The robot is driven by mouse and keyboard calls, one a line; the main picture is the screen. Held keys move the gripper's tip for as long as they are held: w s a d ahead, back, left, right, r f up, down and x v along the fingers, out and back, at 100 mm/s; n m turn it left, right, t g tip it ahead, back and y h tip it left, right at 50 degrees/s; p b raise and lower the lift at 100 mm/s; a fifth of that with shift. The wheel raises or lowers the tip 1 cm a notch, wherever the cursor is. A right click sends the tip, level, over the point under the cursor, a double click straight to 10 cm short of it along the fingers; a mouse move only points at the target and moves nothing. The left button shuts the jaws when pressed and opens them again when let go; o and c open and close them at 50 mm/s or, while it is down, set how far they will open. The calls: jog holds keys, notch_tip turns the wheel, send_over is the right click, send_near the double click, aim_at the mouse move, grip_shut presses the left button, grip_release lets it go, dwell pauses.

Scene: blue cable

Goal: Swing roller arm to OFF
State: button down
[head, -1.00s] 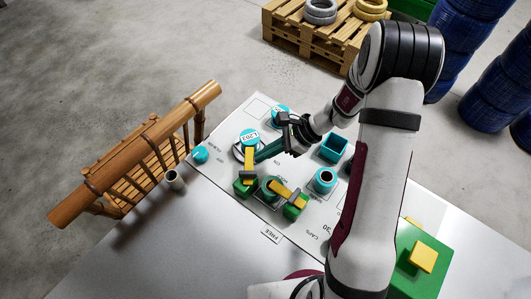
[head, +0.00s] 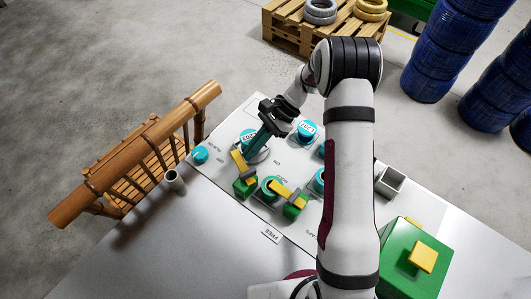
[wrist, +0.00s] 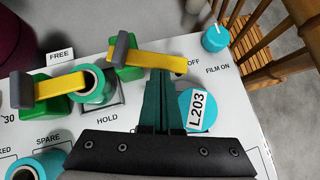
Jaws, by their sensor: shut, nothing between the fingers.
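A yellow roller arm (head: 238,162) on a green block (head: 245,188) lies across the panel beside the teal disc marked L203 (wrist: 197,110). In the wrist view the yellow arm (wrist: 155,60) has a grey piece over its block, and its free end points to the OFF lettering (wrist: 193,63). My gripper (head: 262,146) is shut and empty, its dark teal fingers low over the panel. In the wrist view the fingertips (wrist: 162,72) are at the near edge of the yellow arm, close to its free end; whether they touch is unclear.
A second yellow arm (head: 287,191) lies over a teal spool (head: 271,187) by HOLD. A blue FILM knob (head: 200,154), a white tube (head: 176,181) and a wooden railing (head: 140,150) are at the left. A green box (head: 412,262) and a grey square holder (head: 390,181) stand at the right.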

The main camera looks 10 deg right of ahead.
aim_at(235, 160)
jog(key=a+n+g, duration=0.1)
jog(key=n, duration=0.1)
jog(key=a+n+g+h, duration=0.1)
jog(key=n, duration=0.1)
jog(key=shift+w+a+h, duration=0.1)
jog(key=shift+h, duration=0.2)
jog(key=shift+a+g, duration=0.15)
jog(key=shift+g, duration=0.15)
jog(key=shift+a, duration=0.4)
jog(key=v, duration=1)
jog(key=shift+w+d+r, duration=0.1)
jog(key=shift+d+r, duration=0.05)
jog(key=shift+r, duration=0.1)
jog(key=shift+w+d+r, duration=0.3)
jog(key=shift+r, duration=0.2)
